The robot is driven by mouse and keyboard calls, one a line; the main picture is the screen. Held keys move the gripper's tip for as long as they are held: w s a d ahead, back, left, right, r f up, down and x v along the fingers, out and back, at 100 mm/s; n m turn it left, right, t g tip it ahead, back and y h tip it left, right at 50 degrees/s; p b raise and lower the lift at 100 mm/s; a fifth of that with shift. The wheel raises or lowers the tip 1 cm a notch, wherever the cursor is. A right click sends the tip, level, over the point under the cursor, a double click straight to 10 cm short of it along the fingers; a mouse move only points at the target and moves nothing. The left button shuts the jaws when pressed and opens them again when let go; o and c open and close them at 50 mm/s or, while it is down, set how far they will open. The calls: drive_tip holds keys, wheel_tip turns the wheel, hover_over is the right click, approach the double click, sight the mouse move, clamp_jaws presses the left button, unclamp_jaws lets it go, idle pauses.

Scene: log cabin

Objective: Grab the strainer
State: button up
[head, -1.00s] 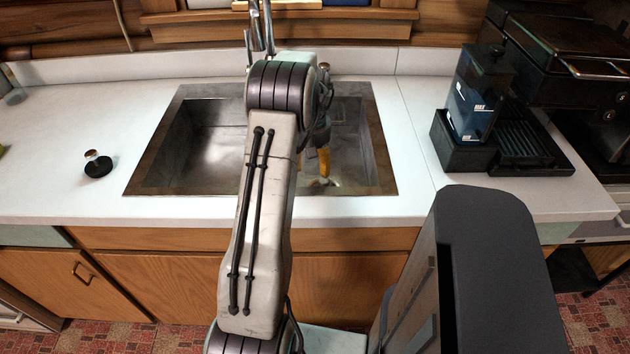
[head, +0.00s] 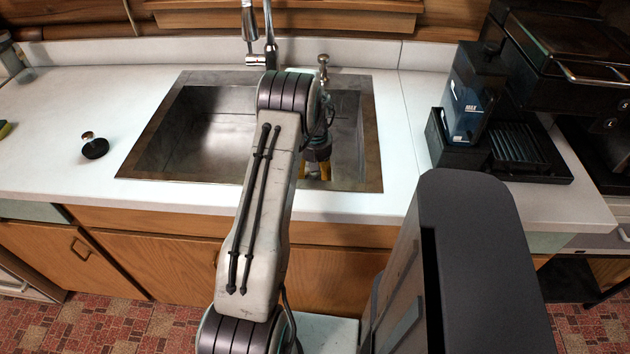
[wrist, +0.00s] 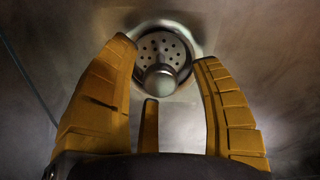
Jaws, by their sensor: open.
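The strainer (wrist: 151,51) is a round metal basket with small holes and a central knob. It sits in the drain at the bottom of the sink in the wrist view. My gripper (wrist: 166,52) is open, its yellow fingers on either side of the strainer's knob in the picture. I see no finger closed on it, and the remaining height above it is hard to tell. In the head view my gripper (head: 315,172) reaches down into the right part of the sink (head: 150,150). The strainer is hidden there by my arm and the sink's front edge.
The sink walls surround my gripper. A faucet (head: 270,50) stands behind the sink. A small black knobbed piece (head: 95,147) lies on the white counter (head: 50,115) to the left. A black coffee machine (head: 470,100) stands to the right.

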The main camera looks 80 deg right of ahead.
drive_tip(key=shift+f, duration=0.7)
drive_tip(key=shift+c, duration=0.2)
clamp_jaws()
